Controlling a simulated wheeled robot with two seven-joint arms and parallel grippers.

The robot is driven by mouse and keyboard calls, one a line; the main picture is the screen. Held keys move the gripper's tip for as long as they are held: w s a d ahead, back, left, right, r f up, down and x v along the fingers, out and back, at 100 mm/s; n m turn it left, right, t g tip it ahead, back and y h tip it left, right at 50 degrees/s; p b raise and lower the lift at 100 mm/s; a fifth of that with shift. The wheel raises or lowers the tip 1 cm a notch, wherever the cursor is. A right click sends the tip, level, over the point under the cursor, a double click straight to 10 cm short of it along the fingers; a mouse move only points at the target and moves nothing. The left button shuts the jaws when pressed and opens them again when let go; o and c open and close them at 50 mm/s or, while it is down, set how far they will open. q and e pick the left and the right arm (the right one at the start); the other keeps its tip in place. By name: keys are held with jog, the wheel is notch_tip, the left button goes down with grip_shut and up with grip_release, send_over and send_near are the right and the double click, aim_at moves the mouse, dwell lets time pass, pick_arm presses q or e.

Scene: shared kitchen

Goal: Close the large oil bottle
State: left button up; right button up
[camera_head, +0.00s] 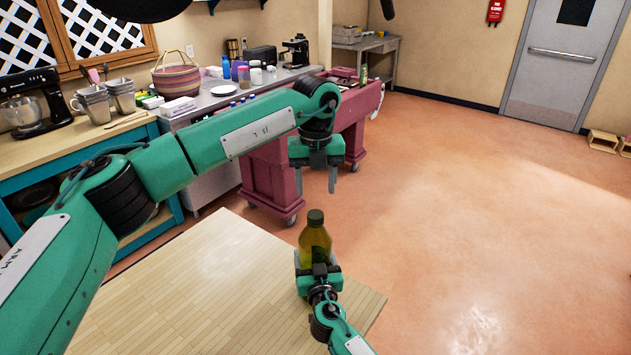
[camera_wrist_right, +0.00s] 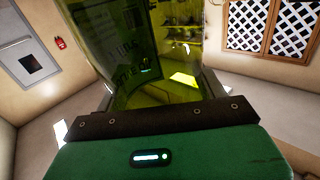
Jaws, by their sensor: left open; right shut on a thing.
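The oil bottle (camera_head: 315,243) is yellow-green and see-through. It stands upright near the right edge of the wooden table (camera_head: 200,290). A dark green cap (camera_head: 315,217) sits on its neck; I cannot tell whether it is tight. My right gripper (camera_head: 319,272) is shut around the lower part of the bottle. The bottle (camera_wrist_right: 150,60) also fills the middle of the right wrist view, close above the gripper's palm. My left gripper (camera_head: 319,182) is open and empty, fingers pointing down. In the head picture it shows above the cap, with a gap between them.
A teal counter (camera_head: 90,175) with a mixer (camera_head: 32,105) and metal cups stands at the left. A dark red cart (camera_head: 272,180) is behind my left arm. The table's left part is bare. Open floor (camera_head: 480,210) lies to the right.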

aim_at(315, 214)
pick_arm(q)
jog(key=n, duration=0.4)
jog(key=shift+r+n, duration=0.15)
jog(key=shift+n, duration=0.25)
jog(key=shift+f, duration=4.05)
jog(key=shift+c, duration=0.2)
